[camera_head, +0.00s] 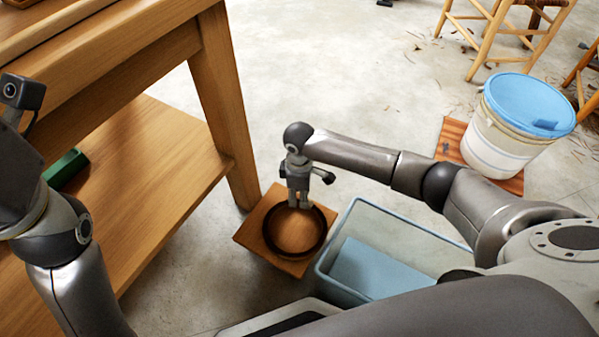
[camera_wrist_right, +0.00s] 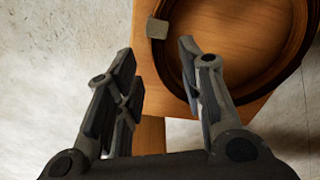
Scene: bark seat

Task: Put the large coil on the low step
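The large coil (camera_head: 323,238) is a dark brown ring lying flat on the low step (camera_head: 249,236), a small square wooden platform on the floor. In the right wrist view the coil (camera_wrist_right: 299,38) curves around bare wood of the step (camera_wrist_right: 235,40), with a small pale tag on its left side. My right gripper (camera_head: 298,203) points down over the far part of the coil. Its fingers (camera_wrist_right: 160,85) are apart, with nothing clearly held between them; one finger overlaps the coil's edge in that view. My left arm shows at the left, but its fingers are out of view.
A wooden bench (camera_head: 165,150) with a lower shelf stands at left, a green object (camera_head: 66,168) on that shelf. A translucent blue bin (camera_head: 420,228) is right of the step. A blue-lidded bucket (camera_head: 495,145) stands on a wooden board. Chairs are at the back right.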

